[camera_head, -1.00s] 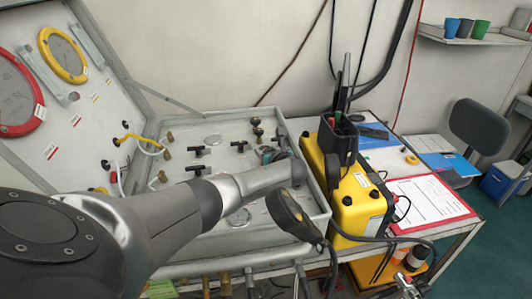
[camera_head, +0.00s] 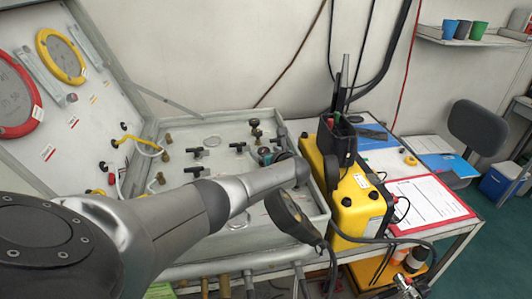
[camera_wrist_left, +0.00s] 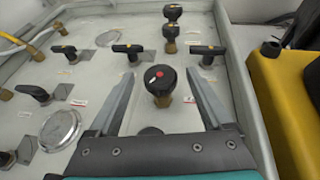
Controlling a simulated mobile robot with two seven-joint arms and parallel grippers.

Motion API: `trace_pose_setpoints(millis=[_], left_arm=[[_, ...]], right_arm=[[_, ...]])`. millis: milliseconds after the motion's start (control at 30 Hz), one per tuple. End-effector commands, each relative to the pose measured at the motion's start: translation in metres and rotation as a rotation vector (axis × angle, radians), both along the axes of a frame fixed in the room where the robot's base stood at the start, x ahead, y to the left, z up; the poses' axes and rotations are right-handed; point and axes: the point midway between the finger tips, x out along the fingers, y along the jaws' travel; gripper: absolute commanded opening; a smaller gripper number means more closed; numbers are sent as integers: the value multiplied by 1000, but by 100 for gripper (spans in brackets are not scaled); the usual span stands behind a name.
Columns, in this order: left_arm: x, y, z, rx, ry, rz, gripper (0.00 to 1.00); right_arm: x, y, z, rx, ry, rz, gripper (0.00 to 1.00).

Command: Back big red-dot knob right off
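The big black knob with a red dot (camera_wrist_left: 160,82) stands on the grey panel (camera_wrist_left: 100,83) in the left wrist view. My left gripper (camera_wrist_left: 163,98) is open, with one finger on each side of the knob in that view. I see gaps between the knob and both fingers, and cannot tell how far along the fingers it stands. In the head view my left gripper (camera_head: 270,155) shows as a small teal and dark shape over the right part of the panel box, and hides the knob. My right gripper is not in view.
A round gauge (camera_wrist_left: 60,129) lies at left. A yellow case (camera_head: 345,190) stands right of the box, and a dark handheld device (camera_head: 288,213) hangs by its front right rim.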

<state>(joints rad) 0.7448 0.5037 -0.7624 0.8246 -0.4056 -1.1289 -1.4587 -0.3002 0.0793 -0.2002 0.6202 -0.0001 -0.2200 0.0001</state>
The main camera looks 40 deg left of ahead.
Motion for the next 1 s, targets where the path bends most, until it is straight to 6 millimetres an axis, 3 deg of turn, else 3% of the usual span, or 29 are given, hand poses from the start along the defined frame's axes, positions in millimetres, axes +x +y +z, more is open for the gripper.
trace_pose_setpoints(millis=[233, 367, 600, 1000], left_arm=[[0, 0, 3, -1, -1, -1, 83], [1, 0, 16, -1, -2, -1, 83], [0, 0, 65, 0, -5, 0, 83], [1, 0, 159, 0, -6, -1, 83]], right_arm=[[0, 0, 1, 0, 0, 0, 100], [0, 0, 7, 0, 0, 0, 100], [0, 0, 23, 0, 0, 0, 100], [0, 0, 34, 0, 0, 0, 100]])
